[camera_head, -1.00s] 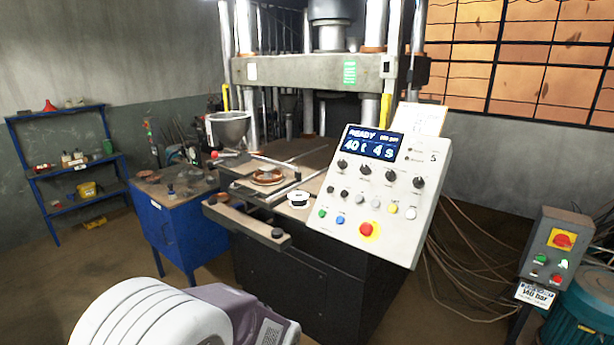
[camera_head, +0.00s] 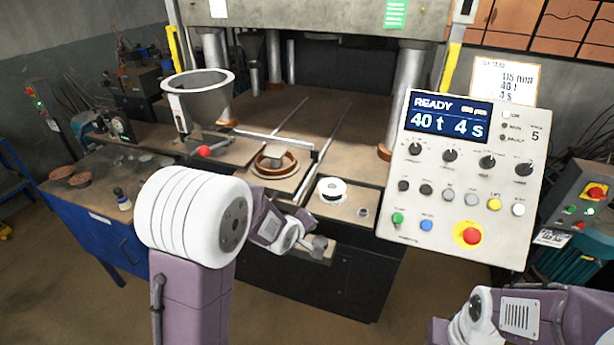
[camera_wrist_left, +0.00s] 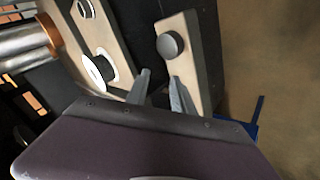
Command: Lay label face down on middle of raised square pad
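A round white piece with a dark centre, likely the label or a stack of labels (camera_head: 333,188), lies on the press's front ledge, right of a brown ring mould (camera_head: 274,160). It also shows in the left wrist view (camera_wrist_left: 98,71). In the head view my left arm reaches in front of the ledge. My right gripper is out of view.
A tilted control panel (camera_head: 467,175) stands right of the ledge. A metal hopper (camera_head: 198,98) and a red-knobbed lever (camera_head: 204,151) stand left of the mould. A blue bench (camera_head: 95,225) is at the left. Steel press columns rise behind.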

